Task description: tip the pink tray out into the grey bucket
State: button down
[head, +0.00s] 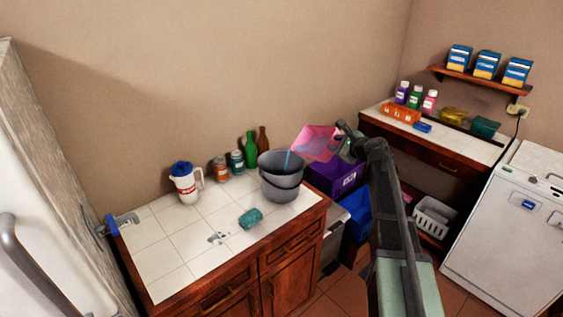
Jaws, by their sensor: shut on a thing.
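The pink tray (317,143) is held up above and to the right of the grey bucket, tilted toward it. My gripper (346,137) is shut on the right side of the tray; my arm hides part of the grip. The grey bucket (281,189) stands upright near the right end of the white tiled counter. A thin blue thing (287,159) shows at the bucket's mouth, near the tray's lower left edge. I cannot tell whether it is falling from the tray or standing in the bucket. The bucket's inside is mostly hidden.
On the counter (160,252) stand a white jug (186,184), two cans (221,169), green (250,147) and brown bottles (263,140), and a teal sponge (250,218). A purple crate (337,178) lies beyond the counter's right edge. A washing machine (515,240) stands at right.

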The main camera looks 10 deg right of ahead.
jog(key=shift+a+r, duration=0.1)
jog(key=shift+a, duration=0.25)
